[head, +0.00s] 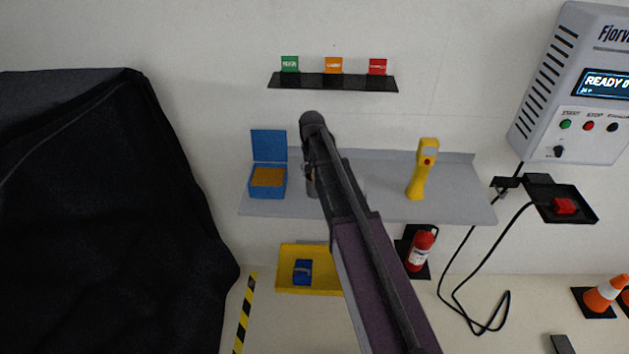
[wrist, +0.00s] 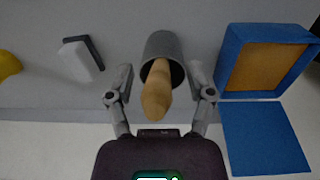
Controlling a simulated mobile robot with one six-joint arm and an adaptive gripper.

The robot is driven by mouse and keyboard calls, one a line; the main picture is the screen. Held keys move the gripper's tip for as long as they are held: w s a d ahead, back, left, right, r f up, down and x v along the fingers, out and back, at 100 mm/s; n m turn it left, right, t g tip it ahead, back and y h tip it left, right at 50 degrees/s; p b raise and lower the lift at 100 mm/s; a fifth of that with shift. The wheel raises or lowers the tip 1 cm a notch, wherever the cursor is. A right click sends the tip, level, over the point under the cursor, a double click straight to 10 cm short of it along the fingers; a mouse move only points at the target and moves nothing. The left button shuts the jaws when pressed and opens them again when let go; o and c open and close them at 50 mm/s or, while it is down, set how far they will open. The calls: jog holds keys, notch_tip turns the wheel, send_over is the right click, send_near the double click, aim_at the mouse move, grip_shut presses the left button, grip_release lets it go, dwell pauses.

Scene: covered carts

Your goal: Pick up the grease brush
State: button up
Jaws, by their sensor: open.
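The grease brush (wrist: 156,92) shows its rounded wooden handle in the wrist view, sticking out of a grey cup (wrist: 163,45). Its bristle end is hidden inside the cup. My gripper (wrist: 161,80) is open, with one finger on each side of the handle and cup mouth. I see a gap on both sides, and nothing is held. In the head view my arm covers most of the cup (head: 311,187) on the grey shelf (head: 380,195), and the brush cannot be made out clearly.
An open blue box (head: 267,193) stands left of the cup, close to my gripper in the wrist view. A yellow handheld device (head: 422,170) stands on the right of the shelf. A black rail with coloured cards (head: 333,83) is above; a yellow tray (head: 310,278) is below.

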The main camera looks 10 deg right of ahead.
jog(key=shift+c, duration=0.2)
grip_shut()
jog(key=shift+r, duration=0.15)
notch_tip(320, 180, up, 10)
jog(key=p, duration=1)
dwell(0.8)
